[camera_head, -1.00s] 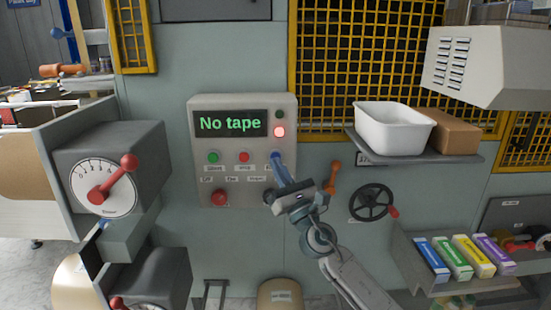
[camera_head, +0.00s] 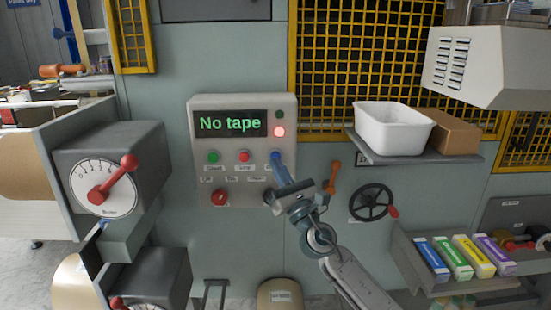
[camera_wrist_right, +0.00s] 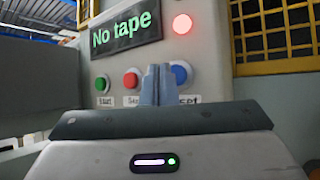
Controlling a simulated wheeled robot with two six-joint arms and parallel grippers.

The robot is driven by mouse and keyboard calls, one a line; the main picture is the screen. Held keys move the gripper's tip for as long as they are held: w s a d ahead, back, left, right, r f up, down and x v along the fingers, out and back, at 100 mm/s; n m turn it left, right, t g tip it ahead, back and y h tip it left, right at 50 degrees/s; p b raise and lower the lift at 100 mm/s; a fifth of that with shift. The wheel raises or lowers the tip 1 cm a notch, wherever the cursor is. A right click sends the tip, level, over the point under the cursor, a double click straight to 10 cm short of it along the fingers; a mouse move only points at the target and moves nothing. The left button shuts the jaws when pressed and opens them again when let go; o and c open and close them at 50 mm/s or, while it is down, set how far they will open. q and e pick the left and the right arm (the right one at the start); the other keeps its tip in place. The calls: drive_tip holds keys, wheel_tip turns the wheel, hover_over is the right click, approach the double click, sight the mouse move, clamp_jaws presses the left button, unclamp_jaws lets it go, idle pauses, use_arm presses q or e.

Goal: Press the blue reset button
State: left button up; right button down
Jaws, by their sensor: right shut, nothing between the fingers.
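The grey control panel (camera_head: 200,135) is on the machine front, with a display (camera_head: 230,123) reading "No tape" in green. The blue reset button is at the right end of its button row. The fingers also show in the right wrist view (camera_wrist_right: 156,80). My left gripper is not in view.
A green button (camera_head: 213,157) and a red button (camera_head: 243,156) are left of the blue one. A red lamp (camera_head: 279,131) glows above. A red knob (camera_head: 219,198) sits below. An orange handle (camera_head: 333,175) and a black handwheel (camera_head: 370,203) are to the right.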

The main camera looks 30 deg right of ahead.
drive_tip(key=shift+w+d, duration=0.1)
drive_tip(key=shift+w, duration=0.1)
drive_tip(key=shift+w+d, duration=0.1)
drive_tip(key=shift+w, duration=0.1)
drive_tip(key=shift+w+d+b, duration=0.25)
drive_tip(key=shift+w+b, duration=0.1)
idle(0.9)
drive_tip(key=shift+s+a, duration=0.1)
drive_tip(key=shift+s, duration=0.05)
drive_tip(key=shift+s+a+p, duration=0.3)
drive_tip(key=shift+s+a, duration=0.1)
drive_tip(key=shift+s, duration=0.2)
drive_tip(key=s+a, duration=0.1)
drive_tip(key=s+p, duration=0.1)
drive_tip(key=s+a, duration=0.1)
drive_tip(key=s, duration=0.1)
drive_tip(key=shift+s+a+p, duration=0.1)
drive_tip(key=shift+a+p, duration=0.2)
idle(0.3)
